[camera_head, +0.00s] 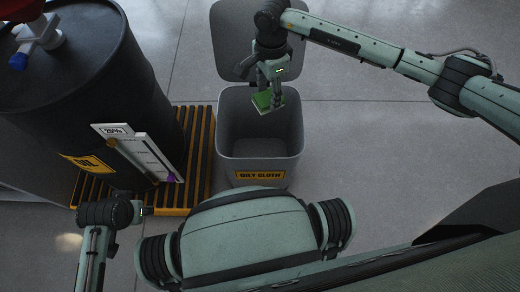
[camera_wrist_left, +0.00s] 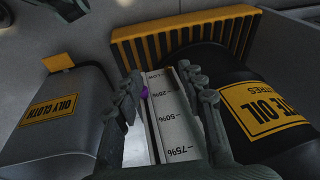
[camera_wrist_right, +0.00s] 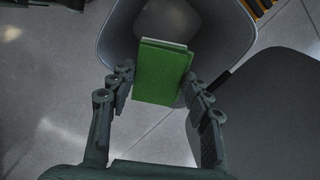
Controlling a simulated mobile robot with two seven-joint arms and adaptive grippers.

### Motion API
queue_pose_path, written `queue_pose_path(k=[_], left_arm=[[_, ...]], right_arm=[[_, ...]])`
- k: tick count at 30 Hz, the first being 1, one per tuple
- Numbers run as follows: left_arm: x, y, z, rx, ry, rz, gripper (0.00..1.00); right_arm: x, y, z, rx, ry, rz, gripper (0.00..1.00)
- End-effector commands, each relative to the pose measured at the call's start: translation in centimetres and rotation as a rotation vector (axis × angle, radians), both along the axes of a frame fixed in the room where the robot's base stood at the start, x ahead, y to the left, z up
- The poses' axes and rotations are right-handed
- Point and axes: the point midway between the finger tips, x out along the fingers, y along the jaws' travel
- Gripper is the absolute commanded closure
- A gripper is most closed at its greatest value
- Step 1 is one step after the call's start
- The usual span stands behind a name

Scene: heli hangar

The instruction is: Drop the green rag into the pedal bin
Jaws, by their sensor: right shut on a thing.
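The pedal bin (camera_head: 258,160) is a grey container with a yellow "OILY CLOTH" label, and its lid (camera_head: 232,45) stands open at the back. My right gripper (camera_head: 267,93) is shut on the green rag (camera_head: 262,101), a folded flat block, held over the bin's mouth. In the right wrist view the rag (camera_wrist_right: 160,72) sits between the fingers with the bin (camera_wrist_right: 235,32) beyond it. My left gripper (camera_head: 145,210) is low at the left near the rack. In the left wrist view its fingers (camera_wrist_left: 163,82) are apart, with the gauge strip beyond them.
A black oil drum (camera_head: 85,90) stands left of the bin on a yellow-and-black slatted rack (camera_head: 197,150). A white level gauge (camera_head: 145,150) with percent marks is at the drum's front. The concrete floor right of the bin is clear.

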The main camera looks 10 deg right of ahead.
Motion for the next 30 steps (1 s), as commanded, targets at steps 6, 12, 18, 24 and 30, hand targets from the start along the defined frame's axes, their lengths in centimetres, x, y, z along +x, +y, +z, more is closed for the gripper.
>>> queue_pose_path(k=[6,12,18,24,30], left_arm=[[0.1,-0.1,2.1,0.002,-0.015,0.006,0.6],[-0.2,0.0,3.6,0.011,-0.023,0.007,0.6],[-0.8,0.1,6.3,0.025,-0.039,0.01,0.6],[-0.2,-0.8,8.5,0.018,-0.106,-0.007,0.6],[0.0,-1.2,9.8,0.013,-0.141,-0.015,0.6]], right_arm=[[1.0,1.0,-1.2,-0.004,0.0,-0.215,0.93],[1.0,1.1,-2.6,-0.005,0.001,-0.229,0.93],[1.0,1.1,-4.5,-0.003,0.0,-0.227,0.93],[1.0,1.1,-6.3,-0.004,0.0,-0.226,0.93],[1.0,1.0,-7.0,-0.005,0.0,-0.226,0.93]])
